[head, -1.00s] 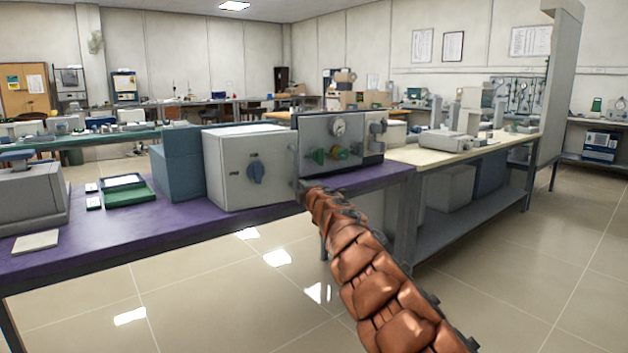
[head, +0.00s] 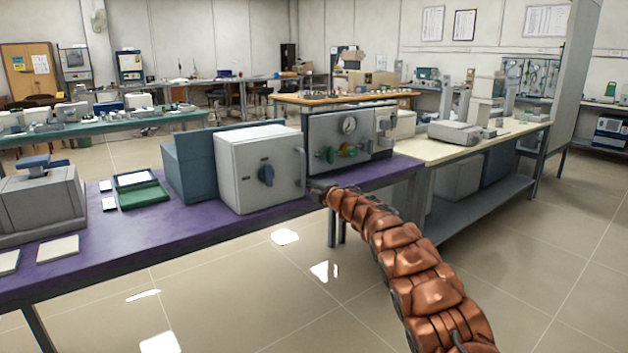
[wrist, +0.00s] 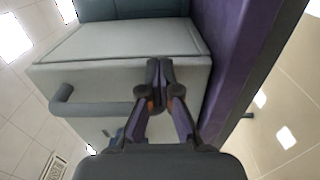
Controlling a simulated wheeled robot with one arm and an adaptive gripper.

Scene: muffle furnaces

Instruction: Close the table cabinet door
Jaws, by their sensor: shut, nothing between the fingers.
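The table cabinet is a pale grey box (head: 240,155) on the purple table. From here the door looks shut or nearly shut; I cannot tell if a small gap remains. My gripper (head: 318,188) is at the door's lower right edge, below the handle. In the wrist view, my gripper (wrist: 158,75) has its fingers together and empty, close against the cabinet (wrist: 110,45), with the handle (wrist: 85,102) to their left. Contact is unclear.
A panel with a gauge and valves (head: 340,135) stands right of the cabinet, and a blue-grey box (head: 190,165) behind it. A green tray (head: 145,195) and grey instrument (head: 45,205) sit left on the purple table (head: 150,245). Floor in front is open.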

